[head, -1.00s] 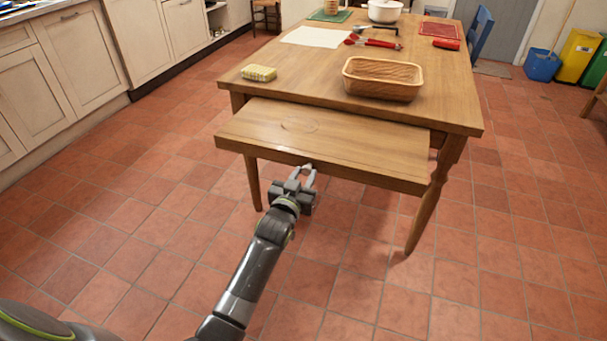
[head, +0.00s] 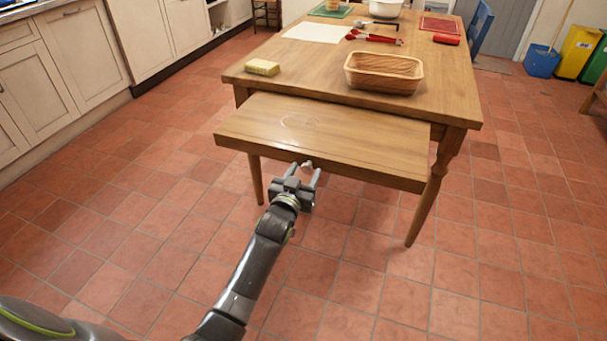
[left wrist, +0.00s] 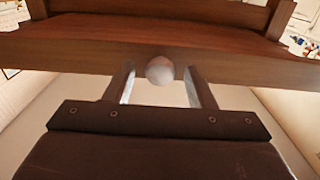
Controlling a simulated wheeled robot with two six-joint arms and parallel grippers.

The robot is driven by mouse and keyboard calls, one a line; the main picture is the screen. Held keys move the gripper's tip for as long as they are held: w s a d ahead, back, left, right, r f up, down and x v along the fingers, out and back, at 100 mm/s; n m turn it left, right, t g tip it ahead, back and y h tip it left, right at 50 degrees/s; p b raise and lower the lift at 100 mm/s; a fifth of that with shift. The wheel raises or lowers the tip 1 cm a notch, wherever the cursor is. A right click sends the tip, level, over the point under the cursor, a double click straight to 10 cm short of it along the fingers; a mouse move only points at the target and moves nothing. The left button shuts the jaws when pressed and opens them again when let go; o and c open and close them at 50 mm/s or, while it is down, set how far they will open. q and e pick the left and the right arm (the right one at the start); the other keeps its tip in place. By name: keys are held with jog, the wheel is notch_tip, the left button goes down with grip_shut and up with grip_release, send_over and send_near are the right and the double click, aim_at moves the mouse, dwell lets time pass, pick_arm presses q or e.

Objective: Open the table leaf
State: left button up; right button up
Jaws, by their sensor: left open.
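The table leaf (head: 350,135) is a wooden board sticking out from under the near end of the wooden table (head: 265,90), slightly below its top. A small pale round knob (head: 307,164) sits on the leaf's front edge. My left gripper (head: 304,172) is open at that edge, with one finger on each side of the knob. In the left wrist view the knob (left wrist: 160,70) shows between the two spread fingers (left wrist: 161,86), with gaps on both sides. My right gripper is not in view.
On the tabletop are a wicker basket (head: 384,74), a yellow sponge-like block (head: 262,67), a white sheet (head: 318,33) and red-handled tongs (head: 374,38). Cabinets (head: 40,75) line the left. The tiled floor (head: 400,295) in front of the leaf is clear.

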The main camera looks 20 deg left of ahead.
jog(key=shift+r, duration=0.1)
pick_arm(q)
jog(key=shift+s, duration=0.25)
pick_arm(e)
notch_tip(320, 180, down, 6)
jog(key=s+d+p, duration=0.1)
jog(key=p, duration=0.2)
pick_arm(q)
jog(key=s+b, duration=0.4)
jog(key=s, duration=1.3)
jog(key=shift+a+b, duration=0.3)
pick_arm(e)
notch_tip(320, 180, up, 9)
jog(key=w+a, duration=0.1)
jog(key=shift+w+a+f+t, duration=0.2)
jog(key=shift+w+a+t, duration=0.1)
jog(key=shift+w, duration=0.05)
